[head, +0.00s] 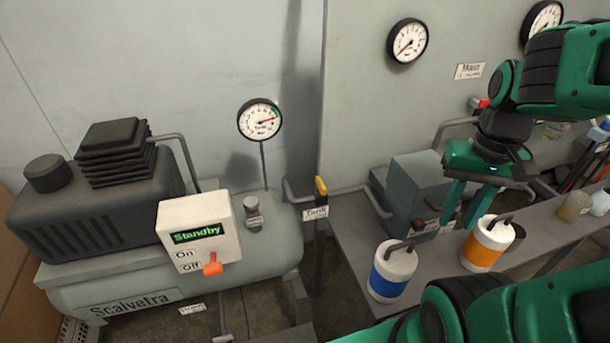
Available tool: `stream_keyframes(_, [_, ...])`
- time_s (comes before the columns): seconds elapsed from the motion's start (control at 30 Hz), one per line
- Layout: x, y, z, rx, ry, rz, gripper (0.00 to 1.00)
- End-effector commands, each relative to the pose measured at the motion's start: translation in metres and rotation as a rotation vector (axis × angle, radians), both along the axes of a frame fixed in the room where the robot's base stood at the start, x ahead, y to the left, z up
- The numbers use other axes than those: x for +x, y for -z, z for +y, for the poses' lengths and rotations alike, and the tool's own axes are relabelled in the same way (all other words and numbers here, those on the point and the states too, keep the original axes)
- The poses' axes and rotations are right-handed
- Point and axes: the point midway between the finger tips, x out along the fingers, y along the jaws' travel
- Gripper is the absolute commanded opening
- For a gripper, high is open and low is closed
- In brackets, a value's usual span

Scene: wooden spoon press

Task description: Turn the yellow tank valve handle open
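The yellow tank valve handle (321,186) is small and stands near the middle of the head view. It sits on the pipe right of the grey tank, just above a "Tank" label (315,212). It looks roughly upright, tilted slightly. My gripper (465,219) points down over the bench, well to the right of the handle and apart from it. Its two green fingers are spread, with nothing seen held between them. The orange-banded container (487,246) stands close by and overlaps the right finger in the picture.
The compressor tank (170,290) fills the left, with a white "Standby" control box (199,232) and orange switch (212,265). Its gauge (260,120) stands behind. A blue-banded container (392,272) stands on the bench (350,240), near a grey box (415,180). My arm blocks the lower right.

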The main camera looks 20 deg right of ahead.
Motion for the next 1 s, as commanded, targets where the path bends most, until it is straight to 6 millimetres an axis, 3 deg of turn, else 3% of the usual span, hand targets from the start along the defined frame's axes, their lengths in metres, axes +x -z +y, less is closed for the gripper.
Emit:
stream_keyframes(0.27, [0.0,0.0,0.0,0.0,-0.001,0.0,0.29])
stream_keyframes(0.33, [-0.008,-0.006,0.001,-0.001,-0.009,-0.013,0.29])
stream_keyframes(0.43, [0.009,-0.012,0.001,-0.006,-0.037,-0.013,0.29])
stream_keyframes(0.57, [0.056,-0.021,0.013,-0.014,-0.117,-0.009,0.29])
stream_keyframes(0.67, [0.102,-0.027,0.029,-0.021,-0.197,-0.009,0.29])
stream_keyframes(0.9, [0.207,-0.026,0.094,-0.021,-0.39,-0.012,0.29])
stream_keyframes(1.0, [0.24,-0.021,0.126,-0.016,-0.461,-0.015,0.29])
